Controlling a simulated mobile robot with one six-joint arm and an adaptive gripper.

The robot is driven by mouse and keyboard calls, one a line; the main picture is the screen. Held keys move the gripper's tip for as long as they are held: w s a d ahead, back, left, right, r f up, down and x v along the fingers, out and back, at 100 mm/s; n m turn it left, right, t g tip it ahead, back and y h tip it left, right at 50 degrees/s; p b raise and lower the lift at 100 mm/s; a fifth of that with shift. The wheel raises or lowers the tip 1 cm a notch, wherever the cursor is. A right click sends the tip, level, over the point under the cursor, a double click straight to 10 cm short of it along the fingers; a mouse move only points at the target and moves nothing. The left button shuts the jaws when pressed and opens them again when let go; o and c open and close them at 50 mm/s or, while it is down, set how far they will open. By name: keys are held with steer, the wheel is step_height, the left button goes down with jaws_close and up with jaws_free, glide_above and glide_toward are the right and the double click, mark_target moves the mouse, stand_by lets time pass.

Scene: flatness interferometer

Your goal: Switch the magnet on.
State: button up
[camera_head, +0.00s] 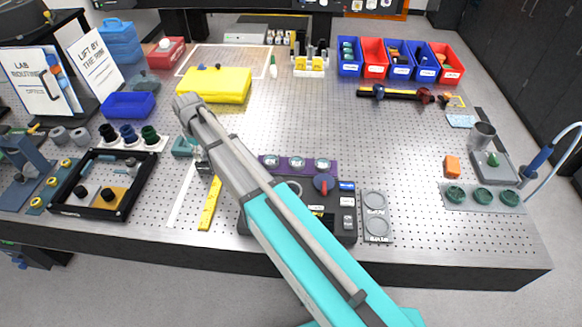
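I cannot tell for sure which thing is the magnet. A small dark block (204,168) stands on the perforated table just left of my arm, partly hidden by it. A teal piece (184,147) is close to its upper left. A dark control box (345,224) with a red knob (325,184) and small labelled parts is right of my arm, which covers part of it. My teal and grey arm reaches from the bottom right up to the left, over the table. I cannot make out my gripper's fingers.
A yellow case (214,86), blue bin (129,105) and black tray (66,205) are left. A yellow bar (210,204) lies near the front. Coloured bins (373,70) stand at the back. An orange block (452,166) is right. The table's middle right is mostly clear.

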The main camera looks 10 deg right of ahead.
mark_target(203, 153)
steer(key=n, duration=0.4)
step_height(203, 153, up, 14)
steer(key=p, duration=1.4)
steer(key=s+d+f+m+b, duration=0.3)
steer(key=s+d+m, duration=0.1)
steer(key=d, duration=0.4)
steer(key=s+d+f+m+b, duration=0.3)
steer(key=s+d+m, duration=0.1)
steer(key=s+d, duration=0.3)
steer(key=s+d+f+m+b, duration=0.3)
steer(key=s+d, duration=0.2)
steer(key=d, duration=0.4)
steer(key=shift+s+d+f+m, duration=0.1)
steer(key=shift+s+d+m, duration=0.2)
steer(key=shift+m, duration=0.1)
steer(key=shift+s+d+f+m, duration=0.15)
steer(key=shift+s+d+m, duration=0.15)
steer(key=shift+s+d, duration=0.2)
steer(key=shift+s+d+f+m+b, duration=0.3)
steer(key=shift+s+d+b, duration=0.1)
steer(key=shift+s, duration=0.15)
steer(key=shift+s+d+f+m+b, duration=0.15)
steer(key=shift+s+d+m+b, duration=0.2)
steer(key=shift+s, duration=0.2)
steer(key=shift+w, duration=0.1)
steer(key=shift+o, duration=0.2)
stand_by(0.5)
